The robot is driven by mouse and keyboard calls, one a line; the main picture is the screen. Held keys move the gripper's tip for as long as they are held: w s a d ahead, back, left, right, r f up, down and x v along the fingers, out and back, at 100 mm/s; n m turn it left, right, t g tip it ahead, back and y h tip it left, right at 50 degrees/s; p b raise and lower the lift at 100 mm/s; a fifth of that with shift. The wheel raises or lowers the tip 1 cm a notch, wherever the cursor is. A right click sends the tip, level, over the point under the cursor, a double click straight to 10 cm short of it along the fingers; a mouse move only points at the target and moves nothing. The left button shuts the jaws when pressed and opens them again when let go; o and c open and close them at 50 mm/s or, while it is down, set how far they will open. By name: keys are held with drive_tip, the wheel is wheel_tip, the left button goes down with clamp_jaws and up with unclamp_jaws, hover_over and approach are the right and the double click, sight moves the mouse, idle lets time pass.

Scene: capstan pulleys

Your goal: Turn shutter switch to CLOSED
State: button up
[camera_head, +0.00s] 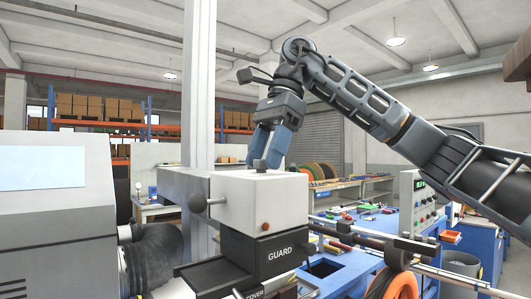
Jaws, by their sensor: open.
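My gripper (266,157) points down, its blue fingers just above the top of a white box (232,190). The fingers are apart. A small dark knob (260,166) stands on top of the box, right below or between the fingertips; I cannot tell whether they touch it. No label reading SHUTTER or CLOSED is legible, so I cannot confirm that this knob is the shutter switch. The box also has a dark ball-ended lever (197,202) on its left and a small reddish-brown button (265,227) on its front.
A black block marked GUARD (279,254) sits under the white box. A grey machine (55,215) fills the left. A pale post (198,90) rises behind the box. A blue bench (385,225) with tools stands behind.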

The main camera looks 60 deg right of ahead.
drive_tip(key=v, duration=0.8)
drive_tip(key=shift+b, duration=0.3)
drive_tip(key=shift+f, duration=0.1)
